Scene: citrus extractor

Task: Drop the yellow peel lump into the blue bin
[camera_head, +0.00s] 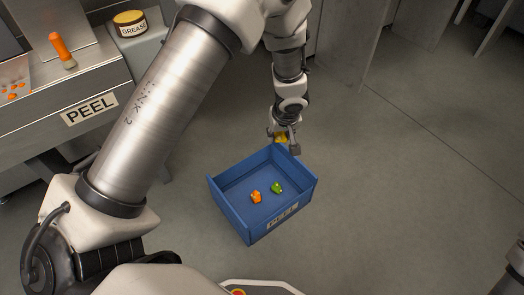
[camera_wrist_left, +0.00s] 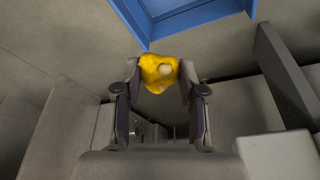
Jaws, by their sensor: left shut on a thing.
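The yellow peel lump (camera_wrist_left: 159,72) is gripped between the fingertips of my left gripper (camera_wrist_left: 160,80) in the left wrist view. In the head view my left gripper (camera_head: 284,142) is at the far edge of the blue bin (camera_head: 232,212), and a little yellow of the lump (camera_head: 281,137) shows between its fingers. The bin stands on the floor, open at the top. An orange lump (camera_head: 256,197) and a green lump (camera_head: 277,187) lie inside it. The bin's blue edge (camera_wrist_left: 140,30) shows beyond the lump in the left wrist view.
A metal counter labelled PEEL (camera_head: 90,108) stands at the left, with a grease jar (camera_head: 130,24) and an orange-handled brush (camera_head: 61,50). Grey panels stand at the top. The floor right of the bin is clear.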

